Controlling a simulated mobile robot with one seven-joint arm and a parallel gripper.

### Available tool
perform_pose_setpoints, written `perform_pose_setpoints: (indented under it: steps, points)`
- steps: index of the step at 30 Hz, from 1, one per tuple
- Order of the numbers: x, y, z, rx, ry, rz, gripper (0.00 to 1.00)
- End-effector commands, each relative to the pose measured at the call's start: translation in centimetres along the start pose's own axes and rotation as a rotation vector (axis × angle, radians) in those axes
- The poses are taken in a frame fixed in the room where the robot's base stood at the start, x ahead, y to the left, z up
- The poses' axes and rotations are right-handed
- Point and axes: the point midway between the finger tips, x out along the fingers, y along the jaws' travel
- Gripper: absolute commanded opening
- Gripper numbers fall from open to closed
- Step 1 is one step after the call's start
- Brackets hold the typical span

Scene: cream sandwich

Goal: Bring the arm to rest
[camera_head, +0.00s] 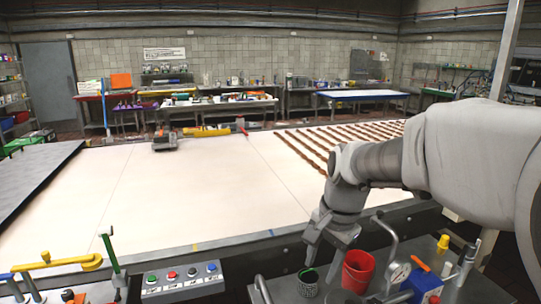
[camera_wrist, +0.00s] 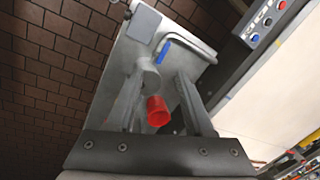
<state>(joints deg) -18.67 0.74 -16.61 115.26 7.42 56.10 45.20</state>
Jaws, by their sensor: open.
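My gripper (camera_head: 330,243) hangs at the end of my grey arm, above the near cart's worktop at lower right in the head view. Its two fingers point down and are spread apart, with nothing held between them. The wrist view also shows my gripper (camera_wrist: 158,84) open, with a red cup (camera_wrist: 158,112) seen in the gap between the fingers. In the head view the red cup (camera_head: 358,268) stands just right of and below the fingers. I cannot tell the exact distance between the fingers and the cup.
A button box (camera_head: 182,280) sits at the front. The wide pale conveyor (camera_head: 190,205) is mostly clear, with rows of brown strips (camera_head: 345,138) at its far right.

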Motion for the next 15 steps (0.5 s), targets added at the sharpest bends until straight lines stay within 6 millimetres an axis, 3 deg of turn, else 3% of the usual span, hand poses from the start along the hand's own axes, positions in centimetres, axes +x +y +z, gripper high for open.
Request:
perform_pose_setpoints:
  steps: [6, 15]
  points:
    - [-4.0, 4.3, 2.5, -0.25, 0.073, -0.082, 0.53]
    - [-6.6, 10.0, 6.2, -0.604, 0.244, -0.102, 0.53]
